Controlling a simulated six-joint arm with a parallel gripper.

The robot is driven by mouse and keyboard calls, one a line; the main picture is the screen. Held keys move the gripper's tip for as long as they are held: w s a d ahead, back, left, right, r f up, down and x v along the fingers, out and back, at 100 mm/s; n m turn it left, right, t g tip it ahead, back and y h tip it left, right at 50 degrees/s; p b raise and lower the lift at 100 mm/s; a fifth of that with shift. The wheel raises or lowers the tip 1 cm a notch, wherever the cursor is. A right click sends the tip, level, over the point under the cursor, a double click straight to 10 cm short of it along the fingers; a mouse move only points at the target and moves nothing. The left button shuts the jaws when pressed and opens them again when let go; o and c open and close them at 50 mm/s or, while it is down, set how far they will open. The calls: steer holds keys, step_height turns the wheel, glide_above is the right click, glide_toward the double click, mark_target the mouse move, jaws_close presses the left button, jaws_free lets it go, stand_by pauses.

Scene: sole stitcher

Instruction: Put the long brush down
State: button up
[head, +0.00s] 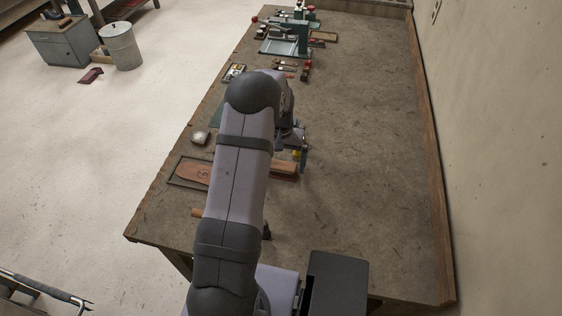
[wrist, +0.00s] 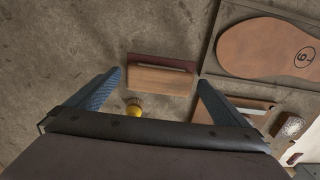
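A long brush with a pale wooden block and a dark red-brown strip along one side (wrist: 162,78) lies flat on the workbench, as far as I can tell. In the head view its end shows right of my arm (head: 285,169). My gripper (wrist: 160,77) is above it with its two blue fingers spread wide. In the wrist view the brush shows between the fingertips, with a narrow gap at each end. In the head view my arm hides part of the brush and most of my gripper (head: 300,148).
A small yellow-topped tool (wrist: 134,107) is close by the left finger. A brown sole (head: 194,173) lies in a dark tray beside the brush. A wooden handle (head: 197,213) sticks out left of my arm. The bench's right side (head: 370,150) is clear.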

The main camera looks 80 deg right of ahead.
mark_target(281, 165)
step_height(281, 165, up, 12)
steer(key=b, duration=0.4)
steer(key=shift+r, duration=0.2)
stand_by(0.4)
steer(key=w+a+n, duration=0.8)
steer(key=w+a, duration=1.1)
steer(key=w, duration=0.4)
steer(key=w+a+f+n, duration=0.1)
steer(key=a+n, duration=0.1)
steer(key=a, duration=0.6)
steer(key=w+a+n, duration=0.2)
steer(key=a, duration=0.5)
steer(key=s+a+f+n, duration=0.1)
steer(key=s+a+n, duration=0.2)
steer(key=a, duration=0.4)
steer(key=s+a+f+n, duration=0.2)
steer(key=s+a+n, duration=0.1)
steer(key=a, duration=0.4)
steer(key=shift+s+a, duration=0.25)
steer(key=shift+f, duration=0.1)
